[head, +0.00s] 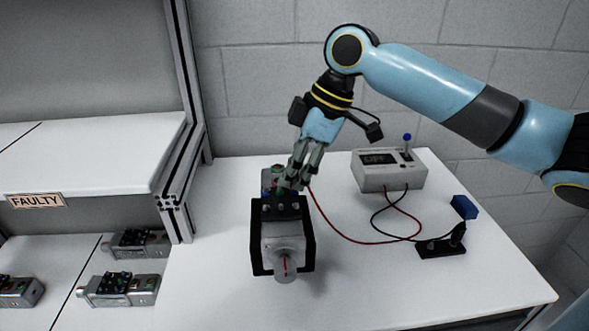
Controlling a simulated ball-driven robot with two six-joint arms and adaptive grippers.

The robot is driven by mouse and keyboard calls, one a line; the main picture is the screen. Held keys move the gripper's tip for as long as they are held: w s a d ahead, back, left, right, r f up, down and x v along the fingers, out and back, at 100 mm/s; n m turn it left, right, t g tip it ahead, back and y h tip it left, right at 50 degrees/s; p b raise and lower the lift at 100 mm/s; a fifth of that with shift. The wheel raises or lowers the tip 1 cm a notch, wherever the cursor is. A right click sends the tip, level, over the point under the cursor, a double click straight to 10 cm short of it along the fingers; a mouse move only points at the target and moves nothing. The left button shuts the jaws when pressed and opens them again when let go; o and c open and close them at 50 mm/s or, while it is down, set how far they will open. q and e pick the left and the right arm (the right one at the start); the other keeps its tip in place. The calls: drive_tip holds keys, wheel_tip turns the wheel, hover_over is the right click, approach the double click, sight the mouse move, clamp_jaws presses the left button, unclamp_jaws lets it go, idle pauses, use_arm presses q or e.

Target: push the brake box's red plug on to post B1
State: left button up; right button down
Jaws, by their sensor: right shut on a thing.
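The brake box (389,171) is a pale box with a dark display and a blue-topped lever, standing at the back right of the table. Its red lead (334,230) runs over the table and rises to my right gripper (291,181). That gripper points down over the back of the servo motor (283,242), which sits in a black cradle (256,240). The gripper is shut on the red plug, which the fingers hide. Post B1 is hidden or too small to tell, and so is whether the plug touches it. My left gripper is out of view.
A black holder (441,248) with the black lead's end and a blue block (464,207) lie at the right. A shelf marked FAULTY (36,201) and a frame post (178,205) stand at the left, with several motors near them. The front right table is clear.

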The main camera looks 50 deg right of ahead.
drive_tip(key=shift+f, duration=0.2)
idle(0.6)
drive_tip(key=c, duration=1.2)
unclamp_jaws()
drive_tip(key=shift+r, duration=0.1)
wheel_tip(320, 180, up, 7)
drive_tip(key=p, duration=0.7)
drive_tip(key=shift+p, duration=0.4)
